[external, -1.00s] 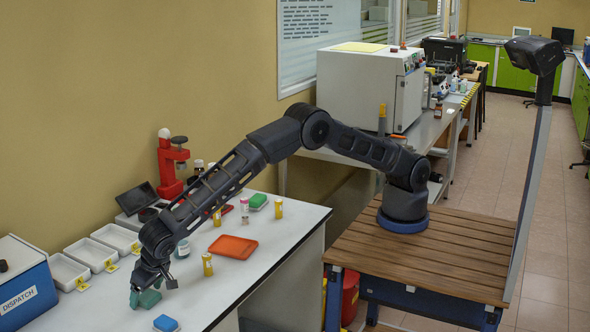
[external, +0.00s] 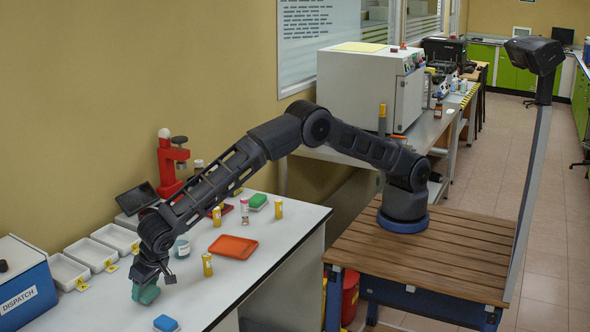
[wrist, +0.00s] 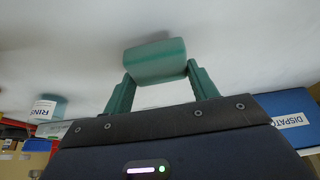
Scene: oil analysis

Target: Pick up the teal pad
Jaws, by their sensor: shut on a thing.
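The teal pad (external: 146,294) is at the end of my arm, over the near left part of the white bench. In the wrist view the teal pad (wrist: 155,62) sits between the two green fingers of my gripper (wrist: 157,82). My gripper (external: 150,284) is shut on it. In the external view the fingers are mostly hidden by the wrist and pad. I cannot tell how large the gap between pad and bench top is.
A blue pad (external: 166,323) lies to the right, near the front. An orange tray (external: 233,247), a yellow vial (external: 207,264) and a rinse jar (external: 182,248) stand farther back. White trays (external: 68,272) and the blue dispatch box (external: 25,287) are at left.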

